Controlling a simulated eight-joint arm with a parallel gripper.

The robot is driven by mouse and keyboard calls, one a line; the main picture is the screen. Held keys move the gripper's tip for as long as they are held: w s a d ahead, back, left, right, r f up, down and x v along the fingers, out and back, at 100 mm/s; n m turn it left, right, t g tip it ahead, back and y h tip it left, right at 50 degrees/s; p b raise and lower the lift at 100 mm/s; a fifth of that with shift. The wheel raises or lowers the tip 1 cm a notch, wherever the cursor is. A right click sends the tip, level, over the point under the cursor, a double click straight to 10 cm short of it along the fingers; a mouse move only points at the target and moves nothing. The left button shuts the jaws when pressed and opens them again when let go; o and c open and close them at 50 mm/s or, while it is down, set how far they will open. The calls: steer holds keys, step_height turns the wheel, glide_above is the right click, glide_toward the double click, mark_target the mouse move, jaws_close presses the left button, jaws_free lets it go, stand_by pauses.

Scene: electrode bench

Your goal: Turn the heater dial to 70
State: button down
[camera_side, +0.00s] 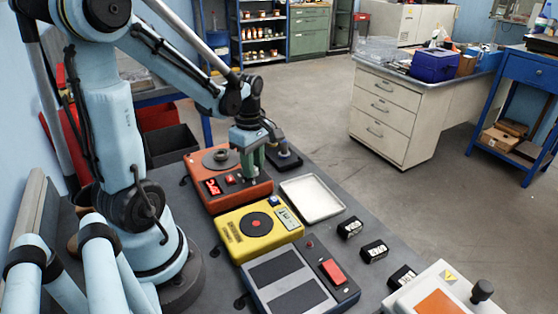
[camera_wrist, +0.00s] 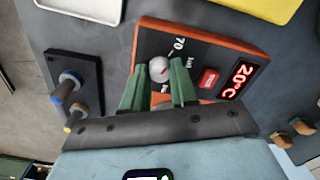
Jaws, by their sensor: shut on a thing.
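The heater (camera_side: 203,163) is an orange-edged box with a dark top. In the wrist view the heater (camera_wrist: 222,42) shows a red display (camera_wrist: 241,79) reading 20°C. A "70" label (camera_wrist: 180,43) is printed just beyond the dial; other labels are too small to read. My gripper (camera_wrist: 157,78) has its green fingers shut on the dial, one on each side. In the side view my gripper (camera_side: 253,178) reaches down to the heater's right part and hides the dial.
A red button (camera_wrist: 208,79) sits between the dial and display. A black block with two posts (camera_wrist: 73,90) stands beside the heater. A yellow device (camera_side: 258,228), white tray (camera_side: 312,198) and grey two-plate device (camera_side: 287,284) are nearby. Small black blocks (camera_side: 350,227) lie to the right.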

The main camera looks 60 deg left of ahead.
steer(key=c, duration=0.9)
jaws_free()
steer(key=shift+r, duration=0.1)
step_height(320, 180, up, 12)
steer(key=shift+f, duration=0.1)
